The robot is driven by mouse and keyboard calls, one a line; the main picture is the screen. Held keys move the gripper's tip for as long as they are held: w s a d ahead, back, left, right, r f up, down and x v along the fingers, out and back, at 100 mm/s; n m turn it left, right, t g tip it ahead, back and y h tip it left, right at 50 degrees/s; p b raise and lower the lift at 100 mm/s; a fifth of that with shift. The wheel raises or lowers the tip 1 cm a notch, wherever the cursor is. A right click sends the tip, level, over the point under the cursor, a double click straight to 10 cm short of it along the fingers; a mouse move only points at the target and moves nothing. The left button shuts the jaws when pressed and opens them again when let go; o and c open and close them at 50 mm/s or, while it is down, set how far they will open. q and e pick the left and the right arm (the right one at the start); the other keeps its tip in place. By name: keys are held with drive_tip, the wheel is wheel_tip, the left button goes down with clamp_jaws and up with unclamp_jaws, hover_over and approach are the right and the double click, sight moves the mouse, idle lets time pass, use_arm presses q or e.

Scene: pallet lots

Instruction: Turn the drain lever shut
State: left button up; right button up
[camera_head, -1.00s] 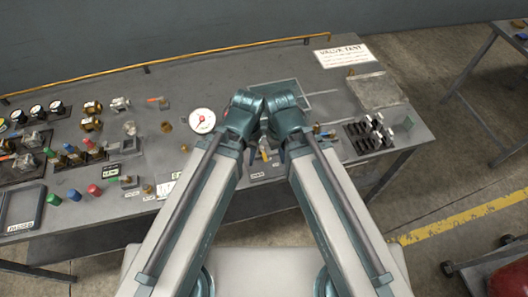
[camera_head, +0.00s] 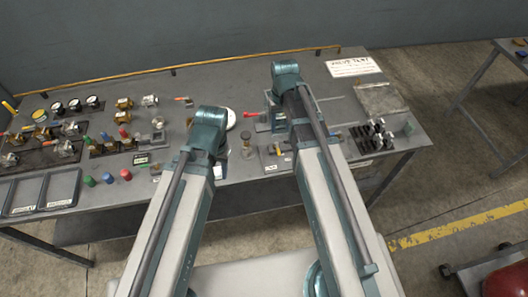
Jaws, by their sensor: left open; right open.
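A red lever handle (camera_head: 252,114) shows mid-bench between my two arms, beside a teal frame that my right arm partly covers. An orange-handled valve (camera_head: 183,99) stands further left. No label is legible enough to tell which is the drain lever. My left arm's teal joint is over the bench, covering part of a white gauge (camera_head: 230,119). My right arm reaches further back. The fingers of both grippers are hidden behind my arms.
The bench (camera_head: 220,88) holds several valves and gauges at left, grey trays (camera_head: 62,188) at front left, and a dark rack (camera_head: 366,138) at right. A brass rail (camera_head: 215,61) runs along the back. A white sign (camera_head: 353,67) lies at back right.

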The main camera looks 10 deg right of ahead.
drive_tip(key=b, duration=1.4)
approach(278, 152)
wheel_tip(278, 152, down, 8)
drive_tip(key=shift+w+d+r, duration=0.1)
drive_tip(key=shift+r, duration=0.05)
drive_tip(key=shift+c, duration=0.2)
clamp_jaws()
